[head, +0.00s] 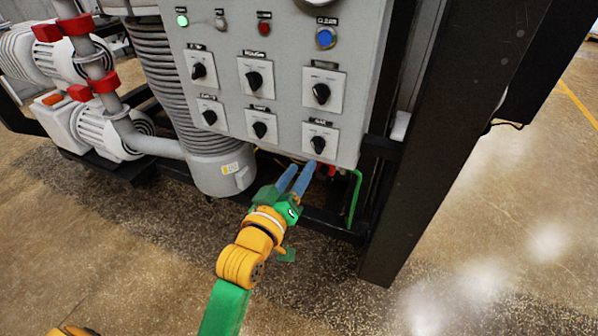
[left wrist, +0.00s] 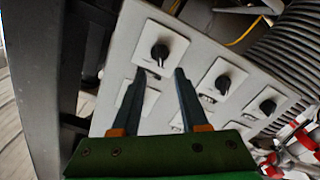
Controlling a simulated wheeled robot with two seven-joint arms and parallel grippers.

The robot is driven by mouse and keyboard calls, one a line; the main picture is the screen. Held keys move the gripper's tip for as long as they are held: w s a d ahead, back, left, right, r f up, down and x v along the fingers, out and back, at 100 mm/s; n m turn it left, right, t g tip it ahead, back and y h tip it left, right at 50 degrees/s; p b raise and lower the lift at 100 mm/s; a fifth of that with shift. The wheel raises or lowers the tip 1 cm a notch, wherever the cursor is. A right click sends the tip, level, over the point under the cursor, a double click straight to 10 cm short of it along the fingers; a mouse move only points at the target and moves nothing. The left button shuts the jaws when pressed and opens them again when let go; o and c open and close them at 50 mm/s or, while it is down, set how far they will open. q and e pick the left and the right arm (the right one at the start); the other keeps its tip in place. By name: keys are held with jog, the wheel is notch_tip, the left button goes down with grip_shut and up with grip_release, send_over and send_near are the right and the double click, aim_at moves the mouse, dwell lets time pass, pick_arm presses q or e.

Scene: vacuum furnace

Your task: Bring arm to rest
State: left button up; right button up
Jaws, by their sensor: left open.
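My left arm comes up from the bottom of the head view, green and orange. Its left gripper (head: 299,172) has two blue fingers that stand apart with nothing between them. The fingertips are just below the lower edge of the grey control panel (head: 285,135) in that view. In the left wrist view the open fingers (left wrist: 160,73) point at the panel, with a black rotary knob (left wrist: 160,52) on a white plate just beyond the tips. I cannot tell whether the tips touch anything. My right gripper does not show.
The panel carries several rotary switches, a lit green lamp (head: 182,20), a red button (head: 264,28) and a blue button (head: 325,38). A ribbed column (head: 165,70) and pumps (head: 105,135) stand left. A black frame post (head: 425,170) stands right. The floor (head: 500,250) at right is clear.

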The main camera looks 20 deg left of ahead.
pick_arm(q)
jog(key=shift+w, duration=0.1)
notch_tip(320, 180, down, 19)
jog(key=s+d+m+g, duration=0.1)
jog(key=d+m+g, duration=0.15)
jog(key=g, duration=0.25)
jog(key=s+f+m+g, duration=0.1)
jog(key=s+f+g, duration=0.1)
jog(key=s+f, duration=0.45)
jog(key=s+f+m+g, duration=0.1)
jog(key=s+f+g, duration=0.15)
jog(key=f, duration=0.65)
jog(key=s+a+f+m+g, duration=0.1)
jog(key=s+f+g, duration=0.1)
jog(key=s+f, duration=0.3)
jog(key=s+a+f+m+g, duration=0.1)
jog(key=s+a+f+g, duration=0.1)
jog(key=s, duration=1.1)
jog(key=s+a+f+m+g, duration=0.1)
jog(key=s+a+f+g, duration=0.1)
jog(key=s+f, duration=0.5)
jog(key=s+g, duration=0.1)
jog(key=s, duration=0.1)
jog(key=shift+s+f+m+y, duration=0.3)
jog(key=shift+s+m, duration=0.05)
jog(key=shift+s, duration=0.05)
